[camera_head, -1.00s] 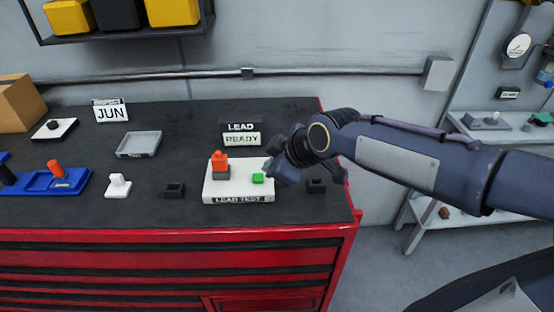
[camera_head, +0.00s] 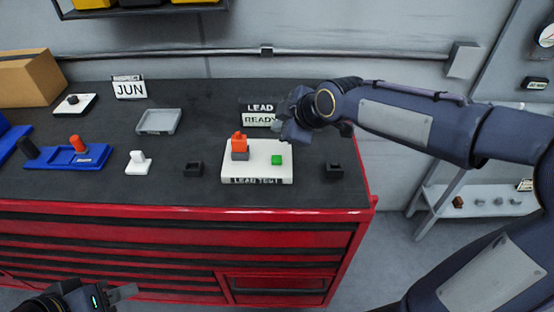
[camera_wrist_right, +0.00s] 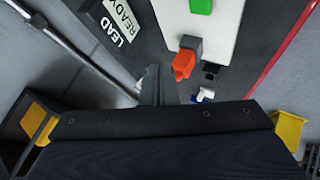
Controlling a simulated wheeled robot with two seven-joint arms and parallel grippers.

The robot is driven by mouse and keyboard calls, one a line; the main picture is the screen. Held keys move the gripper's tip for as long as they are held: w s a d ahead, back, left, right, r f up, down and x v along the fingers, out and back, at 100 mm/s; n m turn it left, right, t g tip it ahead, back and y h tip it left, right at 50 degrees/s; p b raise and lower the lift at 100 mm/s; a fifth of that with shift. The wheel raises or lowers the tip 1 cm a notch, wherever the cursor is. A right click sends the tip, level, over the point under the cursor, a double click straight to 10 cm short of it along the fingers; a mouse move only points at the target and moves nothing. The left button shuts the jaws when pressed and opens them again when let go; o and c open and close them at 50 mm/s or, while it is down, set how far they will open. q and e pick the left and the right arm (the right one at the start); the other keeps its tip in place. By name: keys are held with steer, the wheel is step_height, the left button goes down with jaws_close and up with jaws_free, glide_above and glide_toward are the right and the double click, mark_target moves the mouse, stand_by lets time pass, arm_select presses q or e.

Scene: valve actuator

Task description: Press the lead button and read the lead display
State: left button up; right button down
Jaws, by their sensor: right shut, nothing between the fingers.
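The white lead test box (camera_head: 257,172) stands on the dark bench top, with the green button (camera_head: 277,160) on its right part. An orange piece in a grey holder (camera_head: 240,146) sits on its left part. Behind it the lead display (camera_head: 258,119) reads "LEAD" and "READY"; my right gripper covers its right edge in the head view. In the right wrist view the display (camera_wrist_right: 118,20) and green button (camera_wrist_right: 201,6) also show. My right gripper (camera_head: 287,133) is shut and empty above and behind the box, apart from the button. My left gripper (camera_head: 122,293) is low at the front left; its jaw opening is unclear.
A white piece (camera_head: 138,162), a blue tray (camera_head: 75,156) with an orange peg and a grey tray (camera_head: 159,121) stand left. The red cabinet's front edge (camera_head: 200,209) is clear.

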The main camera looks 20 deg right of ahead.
steer(key=b, duration=0.4)
glide_above(280, 161)
step_height(280, 161, down, 6)
steer(key=shift+f, duration=0.25)
steer(key=shift+f+b, duration=0.5)
steer(key=shift+b, duration=0.15)
steer(key=shift+f, duration=0.1)
stand_by(0.9)
steer(key=shift+f+b, duration=0.3)
steer(key=shift+b, duration=0.25)
steer(key=shift+f+b, duration=0.55)
stand_by(0.5)
steer(key=shift+r, duration=0.1)
steer(key=shift+r+p, duration=0.6)
steer(key=shift+r, duration=0.25)
